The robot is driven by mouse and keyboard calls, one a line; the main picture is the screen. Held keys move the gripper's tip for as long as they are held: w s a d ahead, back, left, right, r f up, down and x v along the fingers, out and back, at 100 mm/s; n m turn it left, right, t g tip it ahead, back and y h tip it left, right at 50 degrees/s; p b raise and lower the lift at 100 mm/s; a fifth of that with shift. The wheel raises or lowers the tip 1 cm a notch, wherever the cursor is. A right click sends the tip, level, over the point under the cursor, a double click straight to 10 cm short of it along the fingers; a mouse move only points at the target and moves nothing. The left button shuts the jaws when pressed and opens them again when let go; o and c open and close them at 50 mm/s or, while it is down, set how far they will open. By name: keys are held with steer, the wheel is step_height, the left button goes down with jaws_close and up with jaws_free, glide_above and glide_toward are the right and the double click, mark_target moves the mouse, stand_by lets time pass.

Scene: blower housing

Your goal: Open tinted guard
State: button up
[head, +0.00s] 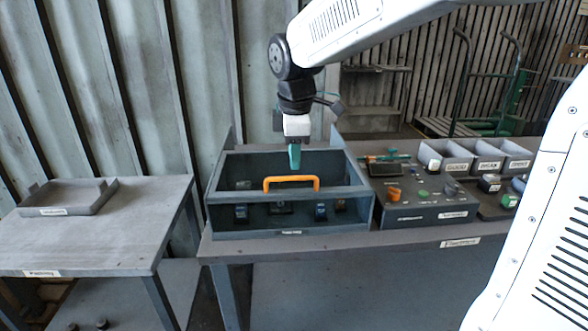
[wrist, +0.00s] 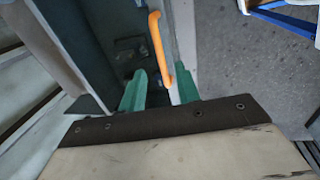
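The tinted guard (head: 345,205) is a dark-framed, see-through cover on the bench, with an orange handle (head: 291,178) along its front upper edge. It looks lowered, with several small dark parts visible behind its front pane. My gripper (head: 295,166) points down just above the handle; the head view does not show whether they touch. In the wrist view its two teal fingers (wrist: 160,86) are spread apart. The orange handle (wrist: 157,45) lies ahead between them, nearer the right finger, and is not clamped.
A control panel (head: 425,212) with buttons and knobs adjoins the guard on the right, with grey labelled bins (head: 488,155) behind it. A separate table (head: 110,235) at left holds a shallow tray (head: 68,198); most of its top is clear. A ribbed metal wall stands behind.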

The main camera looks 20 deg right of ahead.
mark_target(294, 177)
steer(key=f, duration=0.4)
steer(key=shift+w+d+f, duration=0.15)
steer(key=shift+w+f, duration=0.25)
steer(key=shift+c, duration=0.3)
jaws_close()
steer(key=shift+w, duration=0.1)
